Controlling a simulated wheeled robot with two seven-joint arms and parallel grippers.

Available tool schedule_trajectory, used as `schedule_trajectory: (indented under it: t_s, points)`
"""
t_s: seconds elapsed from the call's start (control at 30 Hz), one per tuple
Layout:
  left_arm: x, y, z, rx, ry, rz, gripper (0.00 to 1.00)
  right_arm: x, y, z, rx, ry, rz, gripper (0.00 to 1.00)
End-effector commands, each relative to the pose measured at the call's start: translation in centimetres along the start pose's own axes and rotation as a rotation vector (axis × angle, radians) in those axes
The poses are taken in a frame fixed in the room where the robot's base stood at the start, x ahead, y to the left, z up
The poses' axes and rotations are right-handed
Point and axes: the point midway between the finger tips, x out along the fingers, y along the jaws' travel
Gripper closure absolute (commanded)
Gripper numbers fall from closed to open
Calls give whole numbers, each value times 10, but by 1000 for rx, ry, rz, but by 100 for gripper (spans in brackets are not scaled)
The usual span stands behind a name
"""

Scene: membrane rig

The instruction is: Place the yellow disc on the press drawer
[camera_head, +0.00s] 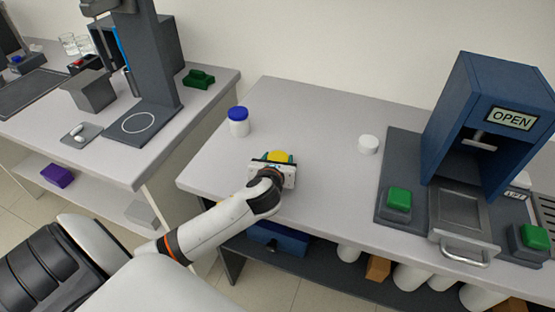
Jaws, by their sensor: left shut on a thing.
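The yellow disc (279,156) shows at the far side of my left gripper (277,160), over the left part of the right-hand table. My left gripper is shut on the disc, and the wrist hides part of it. I cannot tell whether the disc touches the tabletop. The press (468,120) is a blue housing with an "OPEN" display, at the right. Its press drawer (460,215) is pulled out at the front, a grey tray with a metal handle, and looks empty. My right gripper is not in view.
A white jar with a blue lid (238,122) stands behind my left gripper. A white round container (368,144) stands between gripper and press. Green buttons (399,198) (534,237) flank the drawer. The tabletop (325,200) between gripper and press is mostly clear. A gap separates the two tables.

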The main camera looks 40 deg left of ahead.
Motion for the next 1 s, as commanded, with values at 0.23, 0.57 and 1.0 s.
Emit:
schedule_trajectory:
  t_s: [0.23,0.57,1.0]
  points:
    - [1,0,1,0,0,0,25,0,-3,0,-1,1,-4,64]
    - [-4,0,-1,2,0,2,25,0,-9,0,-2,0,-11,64]
    - [-90,0,-1,1,-1,3,25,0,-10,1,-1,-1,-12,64]
